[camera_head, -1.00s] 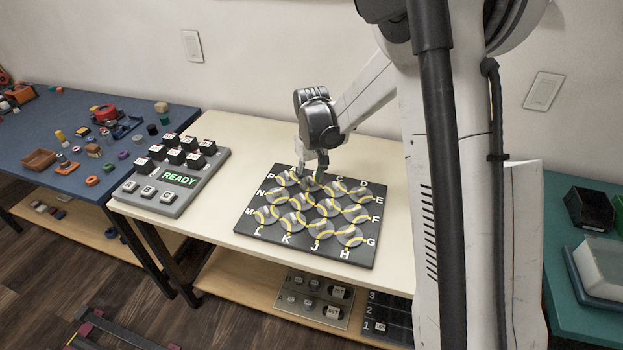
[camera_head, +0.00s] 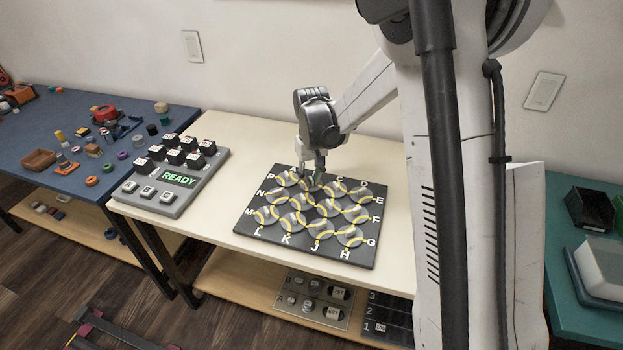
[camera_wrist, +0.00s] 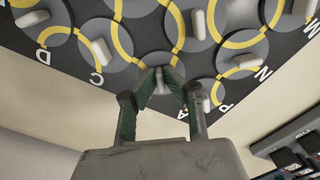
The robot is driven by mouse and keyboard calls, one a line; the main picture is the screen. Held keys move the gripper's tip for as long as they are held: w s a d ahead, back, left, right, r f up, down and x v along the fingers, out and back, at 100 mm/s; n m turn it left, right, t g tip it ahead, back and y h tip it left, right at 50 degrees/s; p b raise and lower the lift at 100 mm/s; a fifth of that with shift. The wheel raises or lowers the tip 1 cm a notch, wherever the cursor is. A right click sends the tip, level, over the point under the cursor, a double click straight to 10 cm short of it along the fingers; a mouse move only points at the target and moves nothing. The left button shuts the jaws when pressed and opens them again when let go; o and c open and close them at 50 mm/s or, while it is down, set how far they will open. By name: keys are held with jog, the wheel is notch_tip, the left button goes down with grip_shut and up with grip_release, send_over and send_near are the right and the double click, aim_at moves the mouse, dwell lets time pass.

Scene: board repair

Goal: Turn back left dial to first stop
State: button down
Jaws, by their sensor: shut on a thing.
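The black dial board (camera_head: 252,238) lies on the cream table. It carries rows of round grey dials with yellow curved tracks and pale raised handles. My gripper (camera_head: 318,181) points down at the back row, at the second dial from the left. In the wrist view my gripper (camera_wrist: 161,82) has its green-padded fingers closed on that dial's handle (camera_wrist: 160,80). The corner dial at the back left (camera_head: 288,178) is beside it. Its handle (camera_wrist: 203,99) shows close to one finger in the wrist view. The gripped dial's face is partly hidden by the fingers.
A grey keypad unit reading READY (camera_head: 180,180) stands left of the board. A blue table (camera_head: 60,125) with several small parts is further left. Neighbouring dial handles stand close around my fingers. The cream table is bare behind the board.

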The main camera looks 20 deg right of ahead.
aim_at(310, 179)
jog(key=m+b, duration=0.1)
jog(key=m, duration=0.4)
jog(key=shift+f, duration=0.1)
jog(key=m+b, duration=0.1)
jog(key=m, duration=0.4)
jog(key=shift+a+m, duration=0.15)
jog(key=shift+m, duration=0.15)
jog(key=m+b, duration=0.1)
jog(key=m, duration=0.5)
jog(key=shift+w, duration=0.15)
jog(key=shift+m, duration=0.3)
jog(key=c, duration=1.9)
grip_release()
jog(key=shift+o, duration=0.2)
notch_tip(310, 179, up, 12)
